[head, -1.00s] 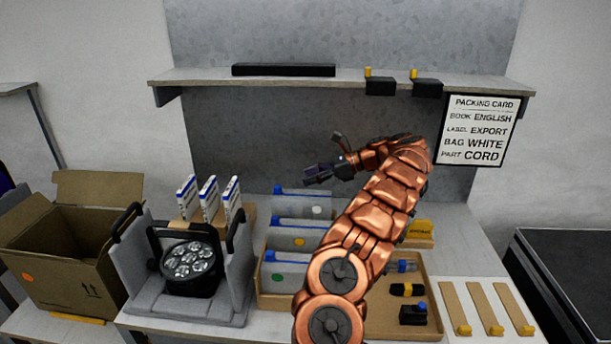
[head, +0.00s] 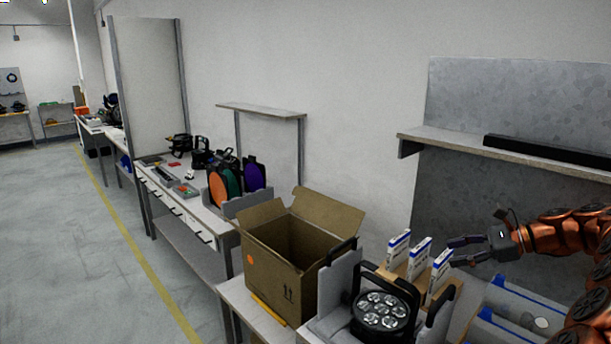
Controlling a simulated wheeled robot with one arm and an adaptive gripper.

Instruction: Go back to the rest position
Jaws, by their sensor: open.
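My gripper (head: 466,250) is at the right of the head view, at the end of my copper-coloured arm. Its dark fingers point left and are apart, with nothing seen between them. In the picture it overlaps the area beside the rightmost of three white-and-blue booklets (head: 440,270); whether it touches them I cannot tell. The par can (head: 381,311), black with several round lenses, sits in a grey foam cradle (head: 340,283) below and left of the gripper.
An open cardboard box (head: 268,268) stands left of the cradle. A shelf (head: 440,140) with a black bar (head: 550,150) is above the gripper. Further left is a second bench (head: 200,212) with coloured discs (head: 222,185). The floor (head: 80,250) at the left is clear, with a yellow line.

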